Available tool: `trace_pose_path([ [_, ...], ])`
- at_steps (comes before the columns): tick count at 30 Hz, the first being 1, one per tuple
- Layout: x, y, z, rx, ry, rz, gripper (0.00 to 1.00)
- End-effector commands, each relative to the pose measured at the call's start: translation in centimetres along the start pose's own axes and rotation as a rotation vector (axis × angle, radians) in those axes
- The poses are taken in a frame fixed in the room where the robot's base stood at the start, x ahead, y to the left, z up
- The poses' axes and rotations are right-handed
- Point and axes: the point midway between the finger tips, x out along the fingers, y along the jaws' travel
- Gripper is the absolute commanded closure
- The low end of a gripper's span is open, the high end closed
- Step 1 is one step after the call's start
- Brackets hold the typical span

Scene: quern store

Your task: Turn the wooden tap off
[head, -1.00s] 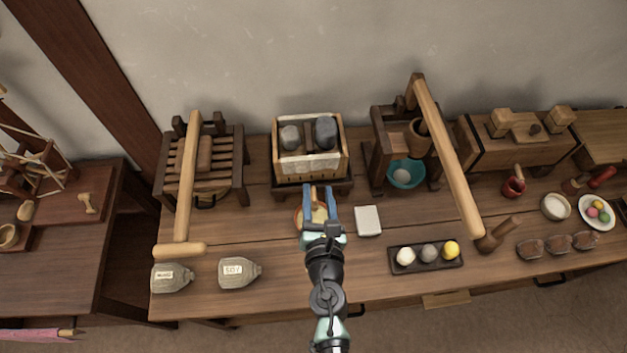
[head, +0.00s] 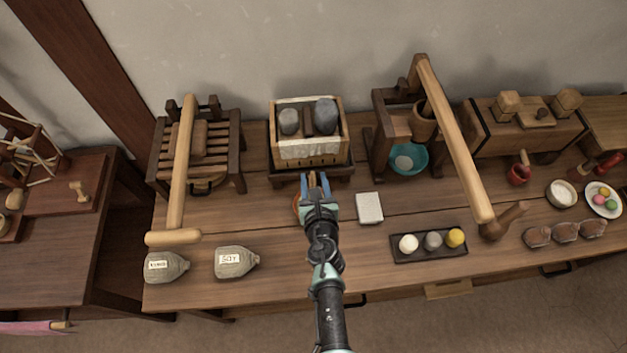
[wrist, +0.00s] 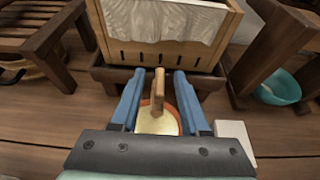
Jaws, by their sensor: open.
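The wooden tap (wrist: 158,92) shows in the wrist view, a light wooden piece at the front of the dark tray under the cloth-lined wooden box (wrist: 130,48). My gripper (wrist: 158,78) is open, with one blue finger on each side of the tap; I cannot tell whether either finger touches it. Below the tap is an orange-rimmed bowl (wrist: 147,123) with pale yellow contents, partly hidden by the tap and gripper. In the head view my gripper (head: 315,182) is just in front of the box (head: 311,150) and hides the tap.
A white block (head: 369,207) lies close to the right of my gripper. A slatted wooden stand (head: 217,158) is on the left, and a dark frame with a teal bowl (head: 417,162) on the right. Two labelled bottles (head: 235,262) lie near the front edge.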

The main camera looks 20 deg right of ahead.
Motion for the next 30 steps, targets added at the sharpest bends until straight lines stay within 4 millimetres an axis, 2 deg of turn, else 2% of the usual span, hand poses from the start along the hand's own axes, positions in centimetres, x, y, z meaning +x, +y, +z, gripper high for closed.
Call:
trace_pose_path([
  [4,0.98,-0.02,-0.06,0.000,0.000,0.000,0.55],
  [13,1.11,-0.02,0.05,0.000,0.000,-0.001,0.55],
  [14,1.11,-0.02,0.06,0.000,0.000,-0.001,0.59],
  [21,1.10,-0.01,0.05,0.000,0.000,-0.001,1.00],
  [30,1.09,-0.01,0.04,0.000,0.000,-0.001,1.00],
])
